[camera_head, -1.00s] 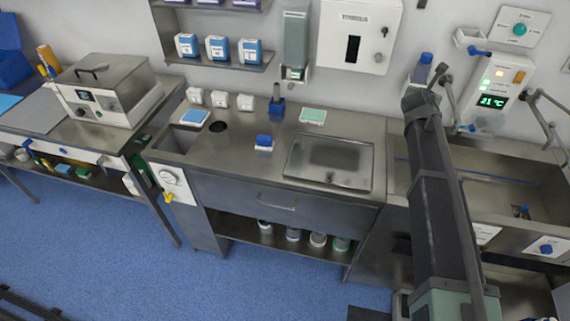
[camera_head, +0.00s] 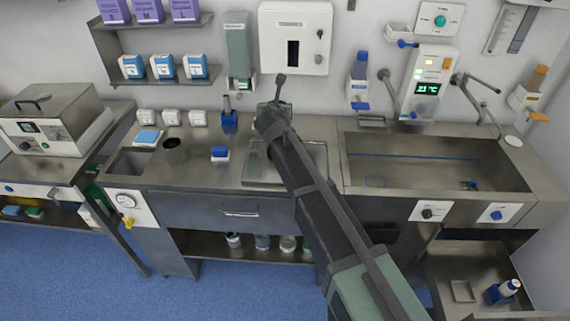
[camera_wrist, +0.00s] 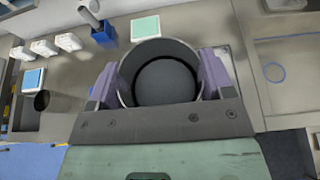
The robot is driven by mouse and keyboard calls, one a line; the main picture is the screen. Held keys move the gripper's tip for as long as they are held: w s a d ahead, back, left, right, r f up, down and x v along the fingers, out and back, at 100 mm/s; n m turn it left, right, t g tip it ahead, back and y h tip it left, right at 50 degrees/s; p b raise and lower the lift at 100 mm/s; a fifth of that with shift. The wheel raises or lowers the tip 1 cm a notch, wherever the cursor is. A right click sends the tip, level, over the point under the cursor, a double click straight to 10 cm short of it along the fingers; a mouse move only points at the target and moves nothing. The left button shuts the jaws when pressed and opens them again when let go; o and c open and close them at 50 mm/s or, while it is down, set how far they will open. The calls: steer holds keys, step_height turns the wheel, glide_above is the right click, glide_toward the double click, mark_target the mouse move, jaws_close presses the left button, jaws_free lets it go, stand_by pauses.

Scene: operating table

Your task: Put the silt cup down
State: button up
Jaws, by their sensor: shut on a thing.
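My gripper (camera_wrist: 161,76) has its two purple fingers shut on a grey round cup, the silt cup (camera_wrist: 166,84), one finger on each side. Seen from above, its open mouth shows a dark, empty-looking inside. The cup is over the steel worktop (camera_wrist: 205,20). I cannot tell whether its base touches the surface. In the head view my arm reaches over the shallow steel tray (camera_head: 256,168) toward the back of the worktop, and it hides the gripper's fingers and the cup.
A dark cylinder (camera_head: 175,150) stands on the worktop's left, near a blue-and-white block (camera_head: 220,153). A blue holder (camera_head: 229,121) and white boxes (camera_head: 198,118) line the back. A sink (camera_head: 430,172) lies to the right. A mint-topped pad (camera_wrist: 145,27) sits just behind the cup.

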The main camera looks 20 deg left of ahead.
step_height(320, 180, down, 21)
steer(key=b, duration=2)
steer(key=shift+w+r, duration=0.1)
steer(key=shift+r, duration=0.45)
steer(key=shift+f, duration=0.3)
steer(key=o, duration=1)
steer(key=shift+r, duration=0.1)
steer(key=shift+r, duration=0.1)
steer(key=shift+r, duration=0.25)
steer(key=p+v, duration=0.2)
steer(key=v, duration=0.4)
steer(key=p+v, duration=0.2)
steer(key=v, duration=0.4)
steer(key=shift+f+p, duration=0.25)
steer(key=shift+p, duration=0.1)
